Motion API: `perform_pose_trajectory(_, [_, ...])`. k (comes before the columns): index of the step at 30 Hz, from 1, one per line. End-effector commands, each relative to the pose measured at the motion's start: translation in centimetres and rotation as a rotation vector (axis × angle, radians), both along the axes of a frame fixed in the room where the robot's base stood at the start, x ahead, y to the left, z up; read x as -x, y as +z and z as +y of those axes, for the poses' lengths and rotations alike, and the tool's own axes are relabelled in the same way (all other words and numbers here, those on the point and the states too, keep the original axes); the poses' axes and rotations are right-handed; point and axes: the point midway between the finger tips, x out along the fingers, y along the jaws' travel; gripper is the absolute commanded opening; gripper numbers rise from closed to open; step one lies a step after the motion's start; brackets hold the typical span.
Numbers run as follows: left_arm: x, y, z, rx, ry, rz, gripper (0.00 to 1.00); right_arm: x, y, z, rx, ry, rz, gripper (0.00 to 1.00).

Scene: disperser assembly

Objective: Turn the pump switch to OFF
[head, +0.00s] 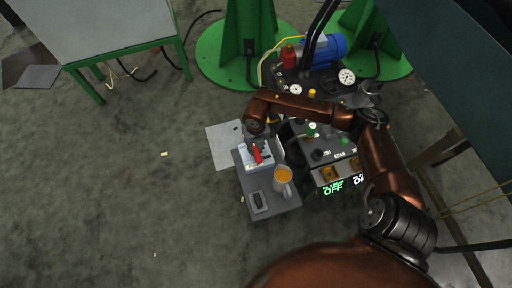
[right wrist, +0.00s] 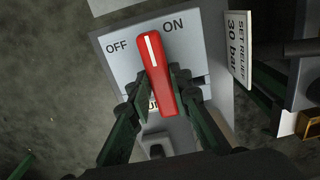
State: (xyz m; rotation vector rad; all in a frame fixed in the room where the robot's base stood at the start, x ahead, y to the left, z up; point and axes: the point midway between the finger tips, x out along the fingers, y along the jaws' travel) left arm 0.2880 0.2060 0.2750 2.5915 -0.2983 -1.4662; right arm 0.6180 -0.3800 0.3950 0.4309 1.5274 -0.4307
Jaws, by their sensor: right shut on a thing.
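The pump switch is a red handle with a white line (right wrist: 158,75) on a pale plate (right wrist: 196,48) marked OFF at the left and ON at the right. The line's end lies between the two words, with the handle leaning slightly left. My right gripper (right wrist: 160,92) has its fingers on both sides of the handle and is shut on it. In the head view the red handle (head: 257,154) stands out below my right gripper (head: 257,137). The lower plate lettering is partly hidden. My left gripper is out of view.
A SET RELIEF 30 bar sign (right wrist: 238,45) stands beside the switch.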

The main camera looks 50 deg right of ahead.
Motion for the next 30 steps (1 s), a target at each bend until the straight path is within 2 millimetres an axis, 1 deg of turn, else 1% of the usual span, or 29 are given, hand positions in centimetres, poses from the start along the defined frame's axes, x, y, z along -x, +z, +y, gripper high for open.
perform_pose_trajectory(1, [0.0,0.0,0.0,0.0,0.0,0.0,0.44,0.0,0.0,0.0,0.0,0.0,0.0,0.09])
perform_pose_trajectory(5, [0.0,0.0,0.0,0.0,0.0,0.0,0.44,0.0,0.0,0.0,0.0,0.0,0.0,0.0])
perform_pose_trajectory(12, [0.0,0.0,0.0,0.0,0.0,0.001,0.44,0.0,0.0,0.0,0.0,0.006,0.0,0.0])
perform_pose_trajectory(17, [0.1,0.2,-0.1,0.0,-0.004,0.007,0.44,0.0,0.1,0.0,0.0,0.042,0.0,0.0])
perform_pose_trajectory(20, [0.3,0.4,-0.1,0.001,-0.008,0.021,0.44,0.0,0.1,0.0,0.0,0.089,0.0,0.0])
perform_pose_trajectory(23, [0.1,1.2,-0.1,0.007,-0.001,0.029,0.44,0.0,0.2,-0.1,0.001,0.154,0.0,0.0])
perform_pose_trajectory(27, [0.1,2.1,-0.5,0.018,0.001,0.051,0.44,0.0,0.2,-0.1,0.001,0.27,0.0,0.0])
perform_pose_trajectory(30, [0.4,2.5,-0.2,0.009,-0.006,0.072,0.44,0.0,0.2,-0.1,0.001,0.365,0.0,0.0])
